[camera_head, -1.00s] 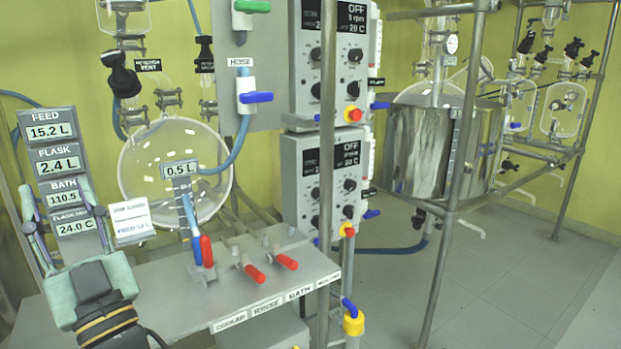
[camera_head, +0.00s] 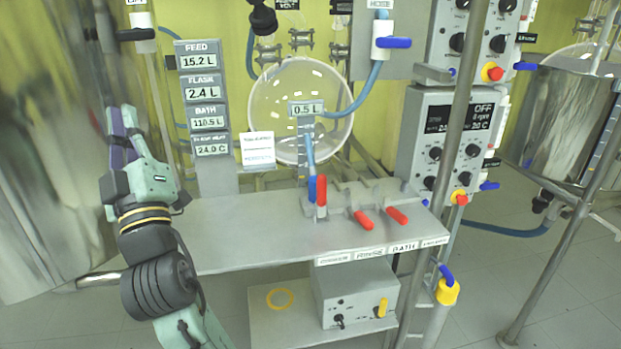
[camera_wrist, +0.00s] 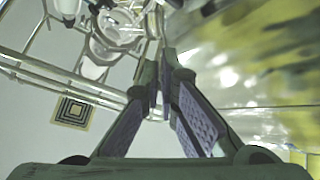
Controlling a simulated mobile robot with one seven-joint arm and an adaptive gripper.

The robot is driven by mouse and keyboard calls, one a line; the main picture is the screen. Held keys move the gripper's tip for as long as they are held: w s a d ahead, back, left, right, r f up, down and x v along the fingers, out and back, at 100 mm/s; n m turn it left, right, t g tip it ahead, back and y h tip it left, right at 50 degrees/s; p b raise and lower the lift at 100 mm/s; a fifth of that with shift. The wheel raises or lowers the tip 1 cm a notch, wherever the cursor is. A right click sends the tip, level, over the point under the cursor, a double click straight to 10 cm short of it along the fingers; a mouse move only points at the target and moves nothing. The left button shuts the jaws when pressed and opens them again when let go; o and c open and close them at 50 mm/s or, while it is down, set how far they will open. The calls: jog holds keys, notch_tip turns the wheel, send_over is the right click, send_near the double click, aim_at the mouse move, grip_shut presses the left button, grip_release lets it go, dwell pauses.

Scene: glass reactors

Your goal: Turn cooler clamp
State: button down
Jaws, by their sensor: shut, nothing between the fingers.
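Three toggle clamps are mounted on the grey bench (camera_head: 245,235). The leftmost clamp (camera_head: 321,192) has a red handle standing upright beside a blue one. The other two clamps, the middle one (camera_head: 364,220) and the right one (camera_head: 397,216), have red handles lying low toward the bench's front edge. A label strip (camera_head: 335,259) below them seems to read COOLER at its left end, though it is blurred. My gripper (camera_head: 122,118) is at the bench's left side, pointing up, well apart from the clamps. In the wrist view my gripper (camera_wrist: 160,72) has its fingers together and empty.
A display stack (camera_head: 205,100) and a white card (camera_head: 258,150) stand behind the bench. A round glass flask (camera_head: 270,110) hangs behind the clamps. A metal pole (camera_head: 455,130) rises right of them. A shiny steel vessel (camera_head: 45,200) is close at left.

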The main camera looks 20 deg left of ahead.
aim_at(320, 194)
jog(key=w+d+f+m+t+h, duration=0.1)
jog(key=w+d+f+h, duration=0.2)
jog(key=w+f+h, duration=0.55)
jog(key=w+d+f+m+t+h, duration=0.1)
jog(key=w+d+f+h, duration=0.2)
jog(key=w+f+h, duration=0.55)
jog(key=w+d+f+g+h, duration=0.1)
jog(key=w+d+f+h, duration=0.1)
jog(key=d+f+h, duration=0.3)
jog(key=w+d+r+p, duration=0.2)
jog(key=w+p, duration=0.1)
jog(key=w, duration=0.7)
jog(key=shift+h, duration=0.3)
jog(key=shift+s+d+f+p, duration=0.15)
jog(key=shift+s+d+p, duration=0.1)
jog(key=shift+s+d, duration=0.55)
jog(key=shift+s+d+f+p, duration=0.2)
jog(key=shift+s+d, duration=0.4)
jog(key=shift+d, duration=0.4)
jog(key=shift+s+f+m+b, duration=0.1)
jog(key=shift+m+b, duration=0.2)
jog(key=shift+b, duration=0.25)
jog(key=shift+d, duration=0.1)
